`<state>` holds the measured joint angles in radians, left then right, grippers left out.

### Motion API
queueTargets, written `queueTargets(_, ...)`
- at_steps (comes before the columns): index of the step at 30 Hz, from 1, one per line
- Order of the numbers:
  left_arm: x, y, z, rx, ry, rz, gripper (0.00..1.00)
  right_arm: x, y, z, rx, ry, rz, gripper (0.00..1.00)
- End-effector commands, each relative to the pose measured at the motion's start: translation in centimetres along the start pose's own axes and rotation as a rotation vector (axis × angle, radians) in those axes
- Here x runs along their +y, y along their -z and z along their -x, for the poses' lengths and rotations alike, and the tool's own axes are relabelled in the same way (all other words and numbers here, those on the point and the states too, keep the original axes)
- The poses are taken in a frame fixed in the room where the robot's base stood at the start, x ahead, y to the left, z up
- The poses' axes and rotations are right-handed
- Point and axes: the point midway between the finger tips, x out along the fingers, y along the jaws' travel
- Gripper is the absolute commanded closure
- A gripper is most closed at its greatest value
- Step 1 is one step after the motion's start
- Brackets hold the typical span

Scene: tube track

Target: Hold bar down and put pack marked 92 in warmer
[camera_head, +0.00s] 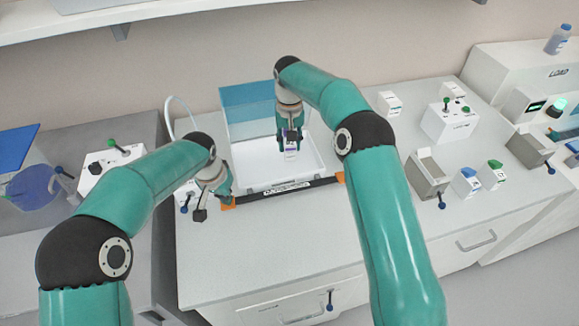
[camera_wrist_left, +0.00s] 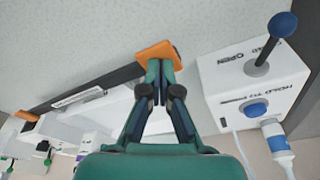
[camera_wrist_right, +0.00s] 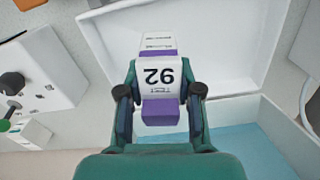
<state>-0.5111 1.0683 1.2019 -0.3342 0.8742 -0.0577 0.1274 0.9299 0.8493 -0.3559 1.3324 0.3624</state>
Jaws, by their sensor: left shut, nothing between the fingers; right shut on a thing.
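The pack marked 92 (camera_wrist_right: 155,52), white with purple parts, is gripped in my right gripper (camera_wrist_right: 160,95). In the head view the pack (camera_head: 291,154) hangs over the white open-topped warmer (camera_head: 250,180), whose translucent blue lid (camera_head: 250,108) stands raised. Whether the pack touches the warmer floor cannot be told. The dark bar (camera_head: 262,196) with orange ends runs along the warmer's front; it also shows in the left wrist view (camera_wrist_left: 88,84). My left gripper (camera_head: 226,187) is shut and empty, its fingertips (camera_wrist_left: 160,66) at the bar's left orange end, seemingly pressed against it.
A white box (camera_wrist_left: 250,90) with a blue-knobbed lever and a blue button stands just left of the warmer. The counter front (camera_head: 290,240) is clear.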

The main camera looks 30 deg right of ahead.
Motion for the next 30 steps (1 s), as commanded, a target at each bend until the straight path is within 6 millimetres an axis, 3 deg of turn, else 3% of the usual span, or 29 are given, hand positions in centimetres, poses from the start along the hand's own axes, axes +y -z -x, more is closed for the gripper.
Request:
queueTargets(19, 0.0, -0.1, -0.1, -0.003, 0.0, 0.0, 1.0, 0.0, 0.0, -1.2, 0.0, 0.0, 0.0, 1.0)
queueTargets(30, 0.0, -0.1, -0.1, -0.003, -0.001, 0.0, 1.0, 0.0, 0.0, -2.9, 0.0, 0.0, 0.0, 1.0)
